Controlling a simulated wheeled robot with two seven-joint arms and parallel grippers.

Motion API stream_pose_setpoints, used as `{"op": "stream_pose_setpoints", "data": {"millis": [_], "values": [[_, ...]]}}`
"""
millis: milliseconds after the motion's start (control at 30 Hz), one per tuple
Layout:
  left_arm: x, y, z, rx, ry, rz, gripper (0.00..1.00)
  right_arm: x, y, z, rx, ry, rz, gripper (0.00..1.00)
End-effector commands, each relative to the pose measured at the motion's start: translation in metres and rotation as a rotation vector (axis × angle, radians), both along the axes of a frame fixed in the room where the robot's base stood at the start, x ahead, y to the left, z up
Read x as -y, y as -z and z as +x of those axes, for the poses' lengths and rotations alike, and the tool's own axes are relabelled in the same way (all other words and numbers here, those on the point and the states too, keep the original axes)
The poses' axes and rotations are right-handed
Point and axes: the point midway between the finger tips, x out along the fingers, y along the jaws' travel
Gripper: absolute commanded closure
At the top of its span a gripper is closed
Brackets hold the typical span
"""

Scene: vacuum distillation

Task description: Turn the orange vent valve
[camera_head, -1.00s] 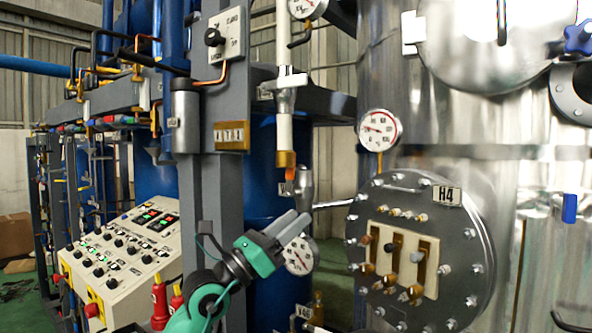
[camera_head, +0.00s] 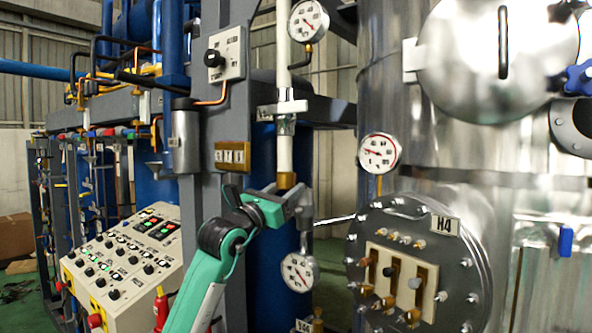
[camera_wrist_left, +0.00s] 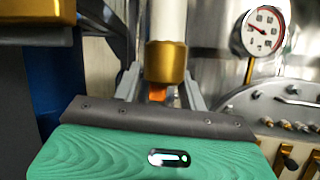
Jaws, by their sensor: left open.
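The orange vent valve (camera_wrist_left: 158,95) shows in the left wrist view as a small orange piece just under a brass collar (camera_wrist_left: 166,62) on a white vertical pipe. In the head view my gripper hides the orange part, and only the brass collar (camera_head: 286,180) shows above the fingers. My left gripper (camera_head: 292,195) is open at the lower end of this pipe. In the left wrist view its grey fingers stand to the left and right of the orange piece, with gaps visible; contact cannot be told. My right gripper is not in view.
A round gauge (camera_head: 299,272) hangs just below the gripper. To the right stands a steel vessel with a bolted flange (camera_head: 470,255) and another gauge (camera_head: 379,153). A grey column with a brass tag (camera_head: 233,156) stands to the left. A control console (camera_head: 125,255) is lower left.

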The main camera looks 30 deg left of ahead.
Motion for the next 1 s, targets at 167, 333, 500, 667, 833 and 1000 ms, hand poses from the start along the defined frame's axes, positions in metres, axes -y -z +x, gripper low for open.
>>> {"op": "stream_pose_setpoints", "data": {"millis": [167, 333, 500, 667, 833, 1000], "values": [[0.003, -0.013, 0.024, -0.001, 0.000, 0.000, 0.58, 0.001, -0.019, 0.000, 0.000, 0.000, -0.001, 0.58], [0.004, -0.016, 0.035, 0.000, 0.000, 0.001, 0.58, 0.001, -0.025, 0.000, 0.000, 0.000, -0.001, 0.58], [0.005, -0.015, 0.038, 0.001, 0.000, 0.001, 0.58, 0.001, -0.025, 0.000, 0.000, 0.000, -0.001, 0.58], [0.005, -0.015, 0.037, 0.000, 0.000, 0.001, 0.58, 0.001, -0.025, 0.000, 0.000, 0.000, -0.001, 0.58], [0.005, -0.015, 0.037, 0.000, 0.000, 0.001, 0.90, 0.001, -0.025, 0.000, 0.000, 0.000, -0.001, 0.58], [0.005, -0.015, 0.037, 0.000, 0.000, 0.001, 1.00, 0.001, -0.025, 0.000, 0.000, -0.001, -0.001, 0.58]]}}
